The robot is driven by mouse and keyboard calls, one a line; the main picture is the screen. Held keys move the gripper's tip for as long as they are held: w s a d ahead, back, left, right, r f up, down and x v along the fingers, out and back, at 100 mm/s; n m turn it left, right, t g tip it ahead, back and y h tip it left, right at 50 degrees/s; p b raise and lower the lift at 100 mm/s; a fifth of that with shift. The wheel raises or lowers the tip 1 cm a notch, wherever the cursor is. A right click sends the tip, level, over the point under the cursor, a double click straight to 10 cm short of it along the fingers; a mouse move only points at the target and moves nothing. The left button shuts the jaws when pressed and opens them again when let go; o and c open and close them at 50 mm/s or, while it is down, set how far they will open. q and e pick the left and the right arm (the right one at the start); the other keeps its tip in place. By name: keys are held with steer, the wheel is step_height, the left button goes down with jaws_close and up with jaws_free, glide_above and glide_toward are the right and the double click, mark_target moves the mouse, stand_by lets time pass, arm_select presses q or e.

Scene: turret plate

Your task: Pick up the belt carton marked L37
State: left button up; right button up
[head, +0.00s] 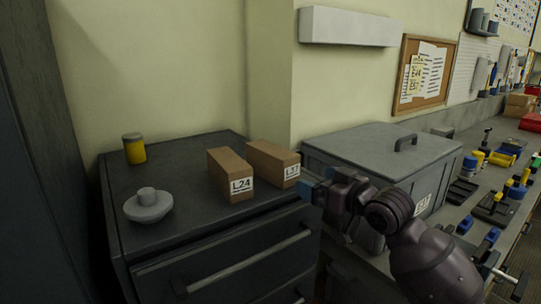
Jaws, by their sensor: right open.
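The belt carton marked L37 (270,158) is a brown box with a white label on its front face. It lies on top of the dark drawer cabinet (190,222). A second brown carton, marked L24 (226,171), stands just left of it. My right gripper (309,188) is at the cabinet's right edge, just right of and in front of the L37 label. It is open, and I see nothing held in it. The exact gap between its fingers and the carton is hard to tell. My left gripper is not in view.
A grey lidded box (375,150) stands right of the cartons. Tools crowd the bench at right.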

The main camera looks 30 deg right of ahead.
mark_target(293, 162)
steer(key=shift+t, duration=0.3)
steer(key=w+r, duration=0.1)
steer(key=w, duration=0.2)
steer(key=w+r, duration=0.1)
steer(key=w, duration=0.1)
steer(key=shift+w+a+r+p, duration=0.15)
steer(key=shift+w+r+p, duration=0.15)
steer(key=shift+p, duration=0.1)
steer(key=shift+w+a+f+p, duration=0.15)
steer(key=shift+w+a+p, duration=0.1)
steer(key=shift+w, duration=0.65)
steer(key=shift+w+a+f+p, duration=0.1)
steer(key=shift+w+p, duration=0.1)
steer(key=shift+w, duration=0.7)
steer(key=shift+w+a+f+p, duration=0.15)
steer(key=shift+w+a+p, duration=0.1)
steer(key=shift+w, duration=0.65)
